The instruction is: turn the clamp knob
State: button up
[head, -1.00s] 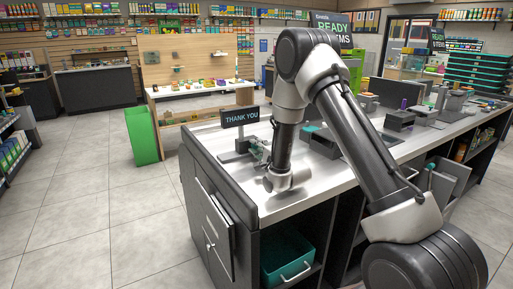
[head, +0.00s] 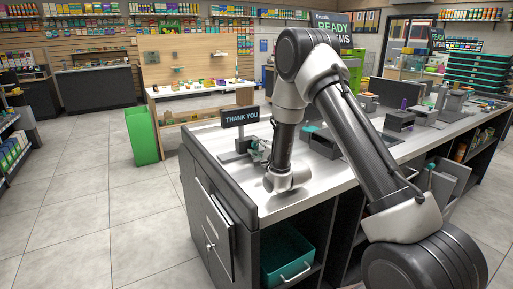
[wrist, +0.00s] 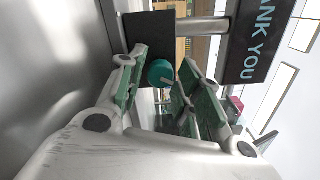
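The clamp knob (wrist: 161,72), round and teal, sits on the front of a dark clamp block (wrist: 150,35) in the wrist view. The block is on a metal post beside the "THANK YOU" sign (wrist: 255,35). The sign also shows in the head view (head: 240,116), on a stand on the counter. My gripper (wrist: 166,92) is open, with one green-padded finger on each side of the knob. The knob looks nearer the left finger, and I cannot tell whether it touches. In the head view the knob is not clearly seen behind my gripper (head: 257,151).
The steel counter (head: 300,190) lies beneath my arm. A teal bin (head: 286,255) stands on the shelf below it. Dark devices (head: 400,121) stand farther right on the counter. A green panel (head: 142,136) and open floor are at the left.

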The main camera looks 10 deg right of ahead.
jog(key=shift+v, duration=2.45)
jog(key=shift+r, duration=0.1)
